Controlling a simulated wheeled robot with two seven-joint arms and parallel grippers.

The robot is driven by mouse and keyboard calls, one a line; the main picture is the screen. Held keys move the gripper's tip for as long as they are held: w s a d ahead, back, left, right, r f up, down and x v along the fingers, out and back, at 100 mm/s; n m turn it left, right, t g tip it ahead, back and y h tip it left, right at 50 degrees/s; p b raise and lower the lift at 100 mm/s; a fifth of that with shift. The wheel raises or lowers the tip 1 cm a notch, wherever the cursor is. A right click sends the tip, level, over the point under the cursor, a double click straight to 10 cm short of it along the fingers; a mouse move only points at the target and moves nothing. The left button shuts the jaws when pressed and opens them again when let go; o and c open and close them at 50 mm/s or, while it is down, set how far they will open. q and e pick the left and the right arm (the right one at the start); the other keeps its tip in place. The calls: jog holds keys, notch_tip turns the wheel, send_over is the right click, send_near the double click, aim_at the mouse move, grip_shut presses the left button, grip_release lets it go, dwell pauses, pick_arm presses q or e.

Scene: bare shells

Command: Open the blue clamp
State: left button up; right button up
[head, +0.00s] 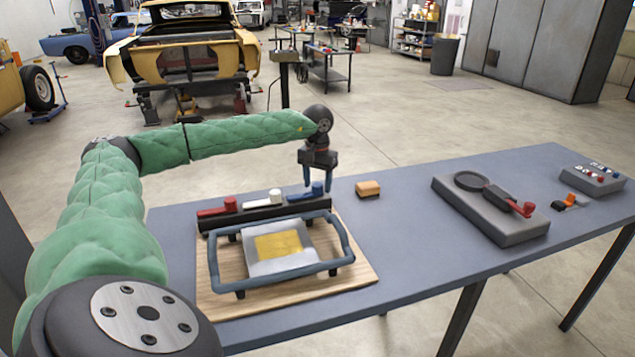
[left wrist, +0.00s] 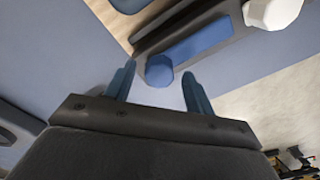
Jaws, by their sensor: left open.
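The blue clamp (head: 313,194) is at the right end of a black bar (head: 252,212) on the table, beside a white clamp (head: 262,199) and a red clamp (head: 217,207). My left gripper (head: 317,187) points down over the blue clamp, its fingers open. In the left wrist view the blue clamp's round knob (left wrist: 159,70) shows between the two fingertips of the left gripper (left wrist: 159,84), with its flat blue lever (left wrist: 200,40) running away from it. I cannot tell whether the fingers touch the knob. My right gripper is not in view.
A wooden board (head: 350,278) carries a blue tube frame (head: 342,235) around a silver plate (head: 262,266) with a yellow square. An orange block (head: 368,189) lies right of the clamps. A grey block with a magnifier-like tool (head: 490,209) is further right.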

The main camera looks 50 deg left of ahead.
pick_arm(q)
notch_tip(320, 180, up, 7)
jog(key=shift+r+b, duration=0.2)
jog(key=shift+b, duration=0.45)
jog(key=shift+r, duration=0.2)
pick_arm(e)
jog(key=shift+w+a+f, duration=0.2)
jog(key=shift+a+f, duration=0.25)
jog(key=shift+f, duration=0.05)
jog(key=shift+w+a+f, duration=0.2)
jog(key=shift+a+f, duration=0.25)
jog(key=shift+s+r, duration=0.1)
